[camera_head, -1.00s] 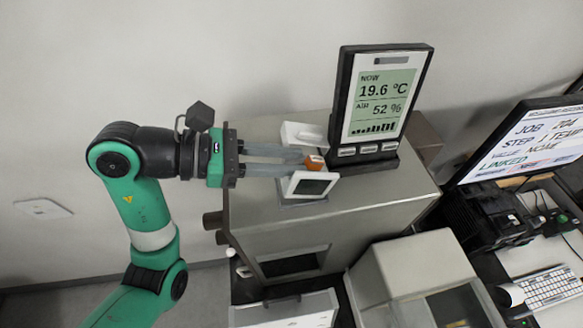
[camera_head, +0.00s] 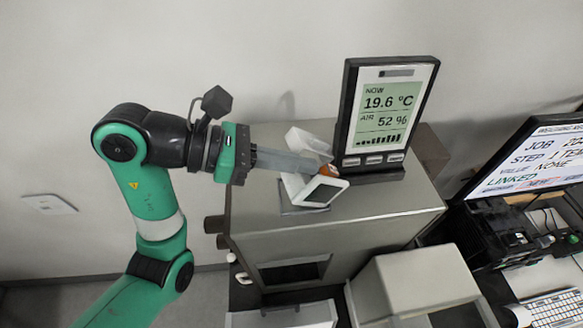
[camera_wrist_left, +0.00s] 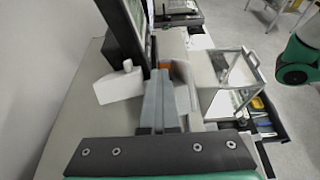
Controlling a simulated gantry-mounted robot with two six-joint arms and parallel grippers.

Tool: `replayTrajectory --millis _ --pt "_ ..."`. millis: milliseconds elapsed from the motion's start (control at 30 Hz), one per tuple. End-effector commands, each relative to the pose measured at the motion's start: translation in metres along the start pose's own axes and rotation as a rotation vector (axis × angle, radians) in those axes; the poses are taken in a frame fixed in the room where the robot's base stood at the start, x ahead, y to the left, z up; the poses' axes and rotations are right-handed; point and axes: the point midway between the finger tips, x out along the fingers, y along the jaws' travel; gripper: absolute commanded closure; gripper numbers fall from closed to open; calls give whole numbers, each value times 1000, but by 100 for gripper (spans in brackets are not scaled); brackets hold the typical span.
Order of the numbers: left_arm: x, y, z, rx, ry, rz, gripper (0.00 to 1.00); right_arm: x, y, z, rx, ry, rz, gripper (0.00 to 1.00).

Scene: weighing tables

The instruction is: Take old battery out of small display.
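The small display (camera_head: 322,192) has a white frame and dark screen. It stands tilted and turned on top of the grey cabinet, in front of the large display. The orange old battery (camera_head: 329,170) shows at its back edge, and it also shows at the fingertips in the left wrist view (camera_wrist_left: 165,65). My left gripper (camera_head: 318,167) reaches in from the left with its long grey fingers close together and their tips at the battery. It looks shut on the battery; the tips partly hide it. How far the battery sits inside the display is hidden. My right gripper is not in view.
A white box (camera_head: 308,142) stands just behind the fingers. The large display (camera_head: 385,115) stands close to the right. The grey cabinet (camera_head: 370,215) has free top at its front right. A monitor (camera_head: 535,160) and keyboard (camera_head: 555,308) are at the right.

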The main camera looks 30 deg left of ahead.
Motion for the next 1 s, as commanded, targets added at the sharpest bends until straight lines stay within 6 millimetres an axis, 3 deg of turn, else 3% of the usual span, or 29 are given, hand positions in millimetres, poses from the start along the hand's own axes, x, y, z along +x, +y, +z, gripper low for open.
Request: replayTrajectory --millis 100,233,567,1000 --pt "-10 -2 28 5 -2 -4 100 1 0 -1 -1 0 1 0" --pt "-19 -1 47 5 -4 -3 100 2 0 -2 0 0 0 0" --pt "-23 -2 55 5 -5 -2 99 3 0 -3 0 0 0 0" --pt "-23 -2 55 7 -7 -1 20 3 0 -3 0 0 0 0"
